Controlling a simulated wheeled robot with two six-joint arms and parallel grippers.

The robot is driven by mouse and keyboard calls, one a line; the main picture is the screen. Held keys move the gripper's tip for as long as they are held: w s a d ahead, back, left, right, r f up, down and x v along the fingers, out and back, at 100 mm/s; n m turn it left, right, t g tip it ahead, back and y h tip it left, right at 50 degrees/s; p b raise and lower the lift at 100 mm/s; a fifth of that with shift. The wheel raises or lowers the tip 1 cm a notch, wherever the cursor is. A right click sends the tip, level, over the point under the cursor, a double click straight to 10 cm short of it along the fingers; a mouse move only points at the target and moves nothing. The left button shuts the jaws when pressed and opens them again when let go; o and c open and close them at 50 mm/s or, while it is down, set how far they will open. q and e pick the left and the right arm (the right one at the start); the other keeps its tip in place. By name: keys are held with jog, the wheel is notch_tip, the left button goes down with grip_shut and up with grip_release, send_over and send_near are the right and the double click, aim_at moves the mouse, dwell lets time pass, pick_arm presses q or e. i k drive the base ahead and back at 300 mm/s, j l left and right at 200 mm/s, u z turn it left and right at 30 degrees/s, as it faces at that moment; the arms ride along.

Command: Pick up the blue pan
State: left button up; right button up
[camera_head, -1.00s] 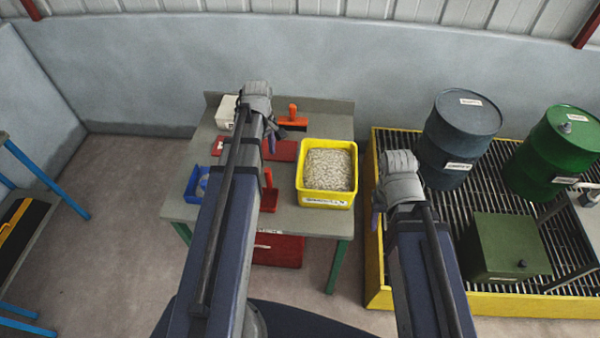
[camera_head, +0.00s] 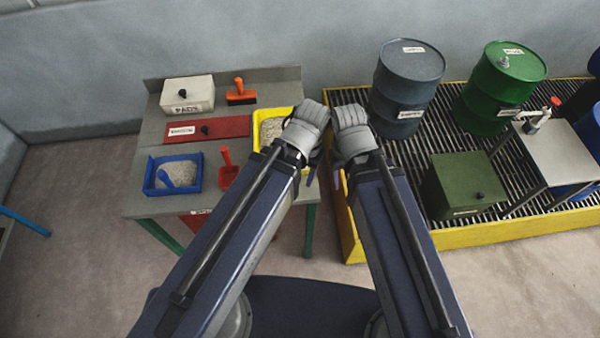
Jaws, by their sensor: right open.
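The blue pan (camera_head: 174,191) sits at the left front of the grey work table. It holds pale granules, and a blue scoop (camera_head: 180,175) lies in it. My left gripper (camera_head: 308,122) is over the table's right end, to the right of the pan and well apart from it. Its fingers are hidden behind its wrist, so its opening does not show. My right gripper (camera_head: 351,132) is close beside the left one, near the gap between table and yellow pallet. It is open and not touching the pan.
A red scoop (camera_head: 228,170) lies right of the pan. A red case (camera_head: 235,127), white box (camera_head: 188,95) and orange brush (camera_head: 240,92) lie behind. A yellow bin (camera_head: 262,146) is partly hidden by my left arm. Drums and a green box (camera_head: 462,188) stand on the right pallet.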

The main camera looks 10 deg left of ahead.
aim_at(180, 174)
jog(key=k+j, duration=0.85)
jog(key=k, duration=0.15)
jog(key=u, duration=1.6)
